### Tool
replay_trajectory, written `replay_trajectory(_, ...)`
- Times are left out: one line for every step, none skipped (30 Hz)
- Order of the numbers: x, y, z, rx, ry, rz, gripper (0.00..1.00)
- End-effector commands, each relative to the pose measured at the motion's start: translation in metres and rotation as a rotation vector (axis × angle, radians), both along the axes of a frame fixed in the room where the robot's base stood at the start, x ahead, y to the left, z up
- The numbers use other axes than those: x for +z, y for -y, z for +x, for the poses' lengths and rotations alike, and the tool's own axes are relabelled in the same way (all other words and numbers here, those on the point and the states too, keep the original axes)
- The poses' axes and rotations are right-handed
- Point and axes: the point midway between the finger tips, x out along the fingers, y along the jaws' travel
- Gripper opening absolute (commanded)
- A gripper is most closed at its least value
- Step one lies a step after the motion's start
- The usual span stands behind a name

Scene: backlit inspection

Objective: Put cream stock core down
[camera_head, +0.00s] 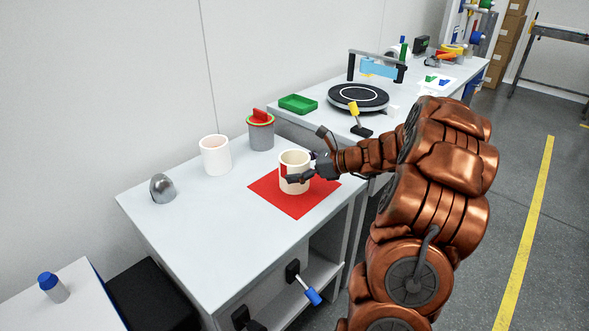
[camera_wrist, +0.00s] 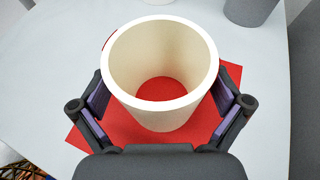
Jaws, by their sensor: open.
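The cream stock core (camera_head: 294,160) is a hollow cream cylinder standing upright on a red square mat (camera_head: 297,207). In the wrist view the core (camera_wrist: 160,70) shows from above, with red visible through its open middle. The red mat (camera_wrist: 105,125) spreads around its base. My gripper (camera_head: 302,174) is at the core. In the wrist view my gripper (camera_wrist: 165,105) is open, with one purple-padded finger on each side of the core. A narrow gap shows between the right finger and the core; contact on the left is hard to tell.
A green tray (camera_head: 298,104) and a black turntable (camera_head: 358,97) are on the surface behind. The table's front left is clear.

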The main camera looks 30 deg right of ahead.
Motion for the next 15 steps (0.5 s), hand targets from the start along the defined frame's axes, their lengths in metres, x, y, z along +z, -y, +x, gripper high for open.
replay_trajectory(0.004,0.006,-0.006,-0.005,0.001,-0.002,1.0)
replay_trajectory(0.006,0.009,-0.01,-0.006,0.001,-0.001,1.0)
replay_trajectory(0.009,0.013,-0.015,-0.007,0.001,-0.001,1.0)
replay_trajectory(0.011,0.016,-0.02,-0.007,0.0,-0.002,1.0)
replay_trajectory(0.014,0.02,-0.024,-0.008,0.001,-0.002,1.0)
replay_trajectory(0.017,0.024,-0.03,-0.006,0.002,-0.002,1.0)
replay_trajectory(0.02,0.027,-0.035,-0.006,0.002,-0.002,1.0)
replay_trajectory(0.022,0.03,-0.04,-0.006,0.002,0.0,1.0)
replay_trajectory(0.025,0.034,-0.045,-0.005,0.001,0.0,1.0)
replay_trajectory(0.027,0.037,-0.05,-0.005,0.002,0.0,1.0)
replay_trajectory(0.029,0.04,-0.054,-0.005,0.002,0.0,1.0)
replay_trajectory(0.031,0.043,-0.059,-0.005,0.001,-0.002,1.0)
replay_trajectory(0.033,0.046,-0.063,-0.006,0.001,-0.001,1.0)
replay_trajectory(0.035,0.048,-0.066,-0.006,0.0,-0.002,1.0)
replay_trajectory(0.036,0.051,-0.07,-0.004,0.0,-0.002,1.0)
